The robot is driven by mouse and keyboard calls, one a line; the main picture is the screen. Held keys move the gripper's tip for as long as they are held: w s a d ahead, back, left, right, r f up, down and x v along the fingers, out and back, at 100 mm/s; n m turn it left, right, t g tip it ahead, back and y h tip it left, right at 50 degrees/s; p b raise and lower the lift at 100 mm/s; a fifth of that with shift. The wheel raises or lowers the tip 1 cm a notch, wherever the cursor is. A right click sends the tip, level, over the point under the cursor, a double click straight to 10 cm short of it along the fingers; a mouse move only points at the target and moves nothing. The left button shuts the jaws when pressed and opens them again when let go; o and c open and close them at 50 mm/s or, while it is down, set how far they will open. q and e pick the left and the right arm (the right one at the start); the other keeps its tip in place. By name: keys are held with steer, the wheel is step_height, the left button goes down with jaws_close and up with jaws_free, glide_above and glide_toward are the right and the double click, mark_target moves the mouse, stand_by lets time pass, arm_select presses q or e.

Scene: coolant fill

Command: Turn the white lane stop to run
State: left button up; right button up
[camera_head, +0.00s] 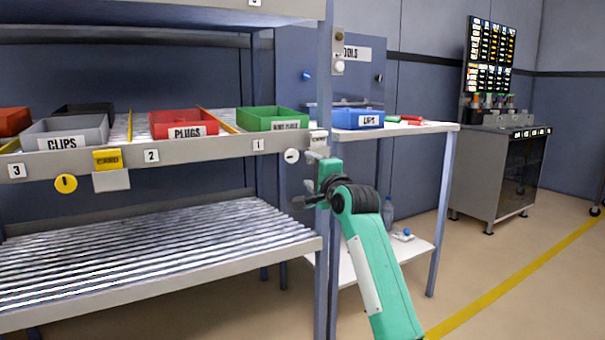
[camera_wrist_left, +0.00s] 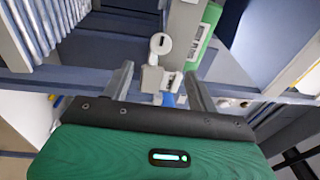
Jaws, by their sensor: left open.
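The white lane stop (camera_head: 291,155) is a small round disc with a short dark bar across its face. It sits on the shelf's front rail below the label 1, near the right post. In the head view the bar looks about level. The disc also shows in the left wrist view (camera_wrist_left: 160,44), ahead of and between the fingers. My left gripper (camera_head: 309,180) is open, just right of and below the disc, and looks apart from it. Its two fingers (camera_wrist_left: 158,82) stand spread in the wrist view with nothing clearly held. My right gripper does not show.
A yellow disc (camera_head: 66,183) and a yellow card holder (camera_head: 108,160) are on the same rail. Grey clips (camera_head: 62,131), red plugs (camera_head: 183,124) and green (camera_head: 271,119) bins stand above. The blue post (camera_head: 324,270) is close to my gripper. A side table holds a blue bin (camera_head: 357,118).

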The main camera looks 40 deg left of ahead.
arm_select(q)
steer(key=shift+b+v, duration=0.3)
steer(key=shift+v, duration=0.95)
